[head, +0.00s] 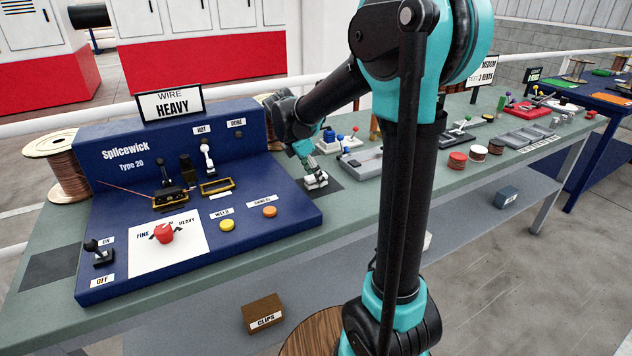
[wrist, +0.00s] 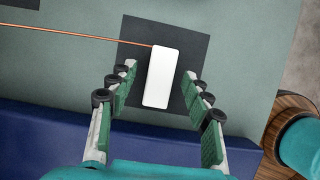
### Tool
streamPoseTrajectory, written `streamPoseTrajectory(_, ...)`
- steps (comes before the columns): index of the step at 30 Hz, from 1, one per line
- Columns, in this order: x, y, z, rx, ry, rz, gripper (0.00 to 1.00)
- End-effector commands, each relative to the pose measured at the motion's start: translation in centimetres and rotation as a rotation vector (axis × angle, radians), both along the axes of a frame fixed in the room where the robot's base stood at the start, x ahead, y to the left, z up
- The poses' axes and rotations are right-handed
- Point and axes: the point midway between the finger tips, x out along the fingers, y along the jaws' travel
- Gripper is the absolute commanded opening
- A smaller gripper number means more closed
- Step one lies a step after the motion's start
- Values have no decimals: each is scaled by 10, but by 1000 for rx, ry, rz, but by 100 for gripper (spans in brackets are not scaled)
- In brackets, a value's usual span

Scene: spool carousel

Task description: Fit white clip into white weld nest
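The white clip (wrist: 160,78) is a small plain block on a dark square mat (wrist: 195,42). It also shows under the fingers in the head view (head: 316,182). My gripper (wrist: 158,74) is open, with one finger on each side of the clip and a gap to each. In the head view my gripper (head: 313,170) is low over the bench, right of the blue Splicewick machine (head: 293,196). On the machine, a brass-edged frame (head: 217,187) lies below a white-topped lever (head: 207,155). It may be the white weld nest; I cannot tell for sure. A black holder (head: 168,194) is left of it.
A thin copper wire (wrist: 80,36) runs up to the clip's far left corner. A WIRE HEAVY sign (head: 170,104) tops the machine. A red knob (head: 163,233) sits on its front.

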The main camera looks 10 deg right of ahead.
Motion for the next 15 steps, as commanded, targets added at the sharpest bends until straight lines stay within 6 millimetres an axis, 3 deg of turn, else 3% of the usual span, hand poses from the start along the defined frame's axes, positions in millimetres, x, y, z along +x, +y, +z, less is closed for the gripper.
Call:
streamPoseTrajectory(2, 0, 0, 0, 0, 0, 0, 39)
streamPoseTrajectory(11, 0, 0, 0, 0, 0, 0, 2)
streamPoseTrajectory(15, 0, 0, 0, 0, 0, 0, 0)
